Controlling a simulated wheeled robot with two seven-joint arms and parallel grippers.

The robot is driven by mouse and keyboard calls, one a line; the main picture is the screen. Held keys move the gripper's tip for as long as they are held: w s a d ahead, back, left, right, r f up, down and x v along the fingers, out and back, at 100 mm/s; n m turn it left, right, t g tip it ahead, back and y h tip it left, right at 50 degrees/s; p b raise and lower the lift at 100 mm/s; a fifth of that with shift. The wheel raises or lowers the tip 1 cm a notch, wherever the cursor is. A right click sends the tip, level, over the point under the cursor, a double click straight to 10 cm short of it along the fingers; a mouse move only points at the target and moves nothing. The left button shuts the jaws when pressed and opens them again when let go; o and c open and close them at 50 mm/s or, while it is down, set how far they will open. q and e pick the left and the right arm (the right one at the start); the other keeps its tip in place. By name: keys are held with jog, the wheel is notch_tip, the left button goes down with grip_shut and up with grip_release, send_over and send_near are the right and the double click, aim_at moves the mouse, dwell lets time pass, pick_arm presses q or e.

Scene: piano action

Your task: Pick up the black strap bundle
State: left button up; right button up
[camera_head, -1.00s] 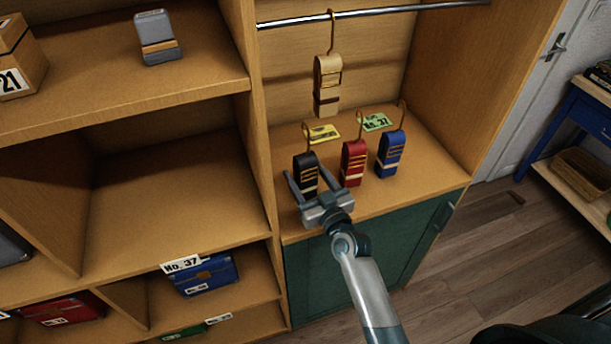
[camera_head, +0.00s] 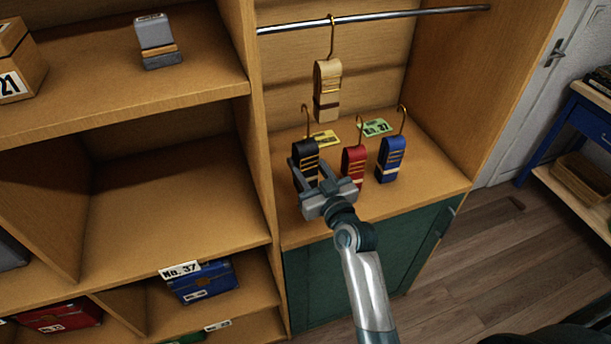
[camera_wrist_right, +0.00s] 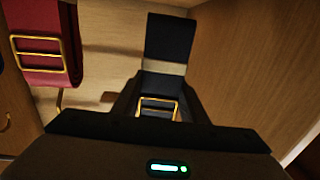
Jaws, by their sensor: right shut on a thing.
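The black strap bundle (camera_head: 306,153), with gold buckles and a gold hook, is upright at the left of the cabinet shelf. My right gripper (camera_head: 319,176) is shut on it from the front. In the right wrist view the black bundle (camera_wrist_right: 170,40) sits between the fingers (camera_wrist_right: 158,108), with a pale band and a gold buckle showing. Its lower end is hidden behind the gripper in the head view, so I cannot see how far it is above the shelf. My left gripper is not in view.
A red strap bundle (camera_head: 353,163) stands close to the right, also in the right wrist view (camera_wrist_right: 45,40). A blue bundle (camera_head: 391,158) stands beyond it. A tan bundle (camera_head: 327,90) hangs from the rail (camera_head: 400,15) above. A cabinet wall (camera_head: 262,150) is close on the left.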

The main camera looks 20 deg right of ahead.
aim_at(310, 157)
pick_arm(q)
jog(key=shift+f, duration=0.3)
pick_arm(e)
jog(key=shift+r, duration=2.05)
pick_arm(q)
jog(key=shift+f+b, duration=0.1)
jog(key=shift+b, duration=0.2)
pick_arm(e)
jog(key=shift+d, duration=0.15)
